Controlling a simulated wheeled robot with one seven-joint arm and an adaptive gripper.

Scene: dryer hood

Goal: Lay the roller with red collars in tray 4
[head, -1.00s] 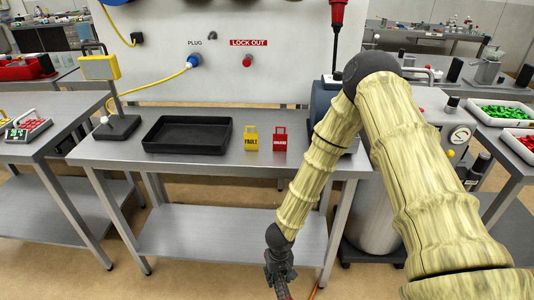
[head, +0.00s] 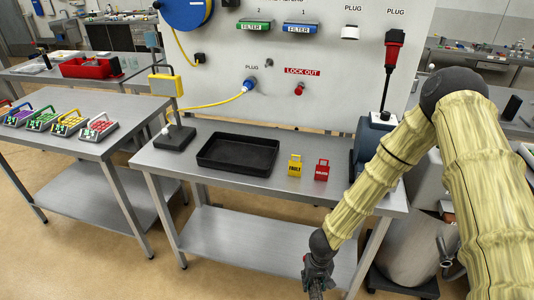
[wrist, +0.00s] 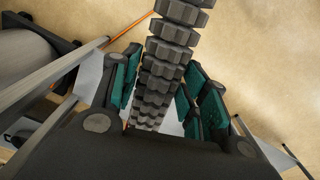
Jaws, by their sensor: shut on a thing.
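My gripper (head: 318,274) hangs low at the bottom of the head view, in front of the bench and below its top. In the wrist view its teal-padded fingers (wrist: 165,95) are shut on a dark grey, ribbed roller (wrist: 170,45), which points away from the palm. No red collar shows on the visible part of the roller. A row of small trays with handles (head: 60,122) sits on the left table, in several colours; I cannot read their numbers. An empty black tray (head: 237,169) lies on the middle bench.
A yellow sign on a stand (head: 166,85) rises left of the black tray. A yellow tag (head: 295,166) and a red tag (head: 321,170) stand to its right. A gap of floor separates the left table (head: 125,106) from the middle bench (head: 160,163).

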